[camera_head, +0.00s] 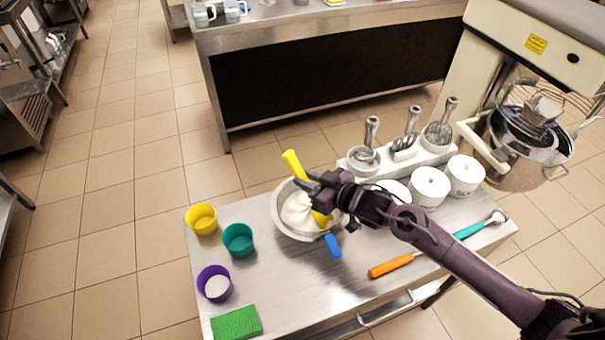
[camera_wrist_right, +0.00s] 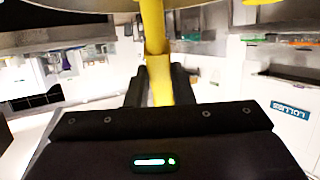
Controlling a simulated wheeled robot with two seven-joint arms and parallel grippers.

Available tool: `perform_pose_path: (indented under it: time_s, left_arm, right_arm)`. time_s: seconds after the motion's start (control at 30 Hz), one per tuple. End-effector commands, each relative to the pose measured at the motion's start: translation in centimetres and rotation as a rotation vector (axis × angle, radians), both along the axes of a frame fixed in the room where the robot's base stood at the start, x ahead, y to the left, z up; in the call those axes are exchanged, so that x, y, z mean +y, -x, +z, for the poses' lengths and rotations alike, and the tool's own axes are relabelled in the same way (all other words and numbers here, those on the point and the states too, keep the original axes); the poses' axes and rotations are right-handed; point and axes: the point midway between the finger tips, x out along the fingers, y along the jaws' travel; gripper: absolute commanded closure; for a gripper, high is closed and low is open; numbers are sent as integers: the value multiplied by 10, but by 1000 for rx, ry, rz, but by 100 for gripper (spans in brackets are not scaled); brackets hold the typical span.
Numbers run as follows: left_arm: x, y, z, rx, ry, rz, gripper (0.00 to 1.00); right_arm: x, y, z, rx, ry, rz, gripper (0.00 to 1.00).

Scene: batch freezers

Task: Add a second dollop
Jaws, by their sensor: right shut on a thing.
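My right gripper (camera_head: 318,192) is shut on a yellow utensil (camera_head: 292,163), over the metal bowl (camera_head: 281,226). The utensil also shows between the fingers (camera_wrist_right: 158,80) in the right wrist view (camera_wrist_right: 157,40). The bowl holds a white mass (camera_head: 297,209). The utensil's lower part is at the bowl's right side; my gripper partly covers it, so I cannot tell whether it touches the white mass. The purple cup (camera_head: 203,288) has white stuff inside. The yellow cup (camera_head: 201,219) and teal cup (camera_head: 238,240) show no white in them. My left gripper is not in view.
A blue handle (camera_head: 332,246) sticks out at the bowl's front. A green sponge (camera_head: 236,322) lies at the table's front left. An orange-handled tool (camera_head: 391,265) and a teal-handled one (camera_head: 470,230) lie to the right. White tubs (camera_head: 430,187) and a scoop rack (camera_head: 365,165) stand behind.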

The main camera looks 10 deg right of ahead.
Motion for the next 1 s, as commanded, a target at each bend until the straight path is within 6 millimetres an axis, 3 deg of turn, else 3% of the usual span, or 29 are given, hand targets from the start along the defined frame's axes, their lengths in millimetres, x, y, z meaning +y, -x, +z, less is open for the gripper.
perform_pose_path:
  time_s: [0.53,1.0]
  left_arm:
    - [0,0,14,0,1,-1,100]
    - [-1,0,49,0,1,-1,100]
  right_arm:
    - [-24,32,-1,5,3,1,100]
    - [-10,12,-17,182,141,-1,100]
